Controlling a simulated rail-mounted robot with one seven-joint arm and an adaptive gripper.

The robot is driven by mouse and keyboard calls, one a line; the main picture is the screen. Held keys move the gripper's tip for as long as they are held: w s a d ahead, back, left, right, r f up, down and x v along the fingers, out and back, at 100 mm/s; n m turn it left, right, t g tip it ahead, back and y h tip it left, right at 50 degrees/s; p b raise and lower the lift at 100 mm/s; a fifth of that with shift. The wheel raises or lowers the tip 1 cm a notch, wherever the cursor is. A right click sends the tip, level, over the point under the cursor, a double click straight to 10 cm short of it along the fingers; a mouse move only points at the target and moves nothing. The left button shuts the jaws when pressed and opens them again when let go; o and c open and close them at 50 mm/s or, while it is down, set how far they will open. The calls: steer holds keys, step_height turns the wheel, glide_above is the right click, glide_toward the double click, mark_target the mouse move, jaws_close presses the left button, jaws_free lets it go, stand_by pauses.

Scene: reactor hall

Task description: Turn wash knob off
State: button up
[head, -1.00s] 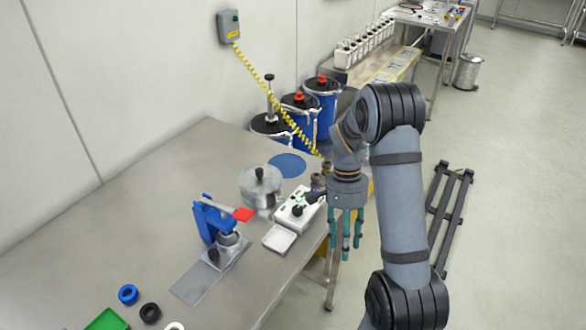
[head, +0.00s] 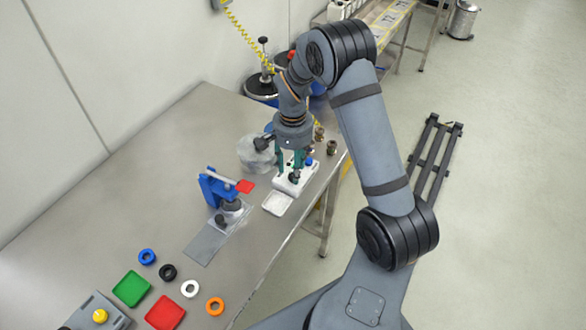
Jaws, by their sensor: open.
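A small white box (head: 302,184) stands near the right edge of the steel table, with a white tray (head: 277,204) at its front. A dark knob (head: 294,178) and a small blue knob (head: 309,161) show on its top. I cannot read any label, so which one is the wash knob is unclear. My gripper (head: 289,173) points down with its teal fingers apart, just over the box near the dark knob. Whether a finger touches the knob cannot be told. My gripper and its fingers hide part of the box top.
A silver pot (head: 250,155) stands close left of my gripper. Brass-coloured fittings (head: 332,148) stand right of the box. Coloured rings and square trays (head: 131,288) lie at the front left.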

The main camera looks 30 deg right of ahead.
steer(key=shift+f, duration=1.05)
steer(key=shift+c, duration=1.1)
steer(key=c, duration=0.7)
jaws_close()
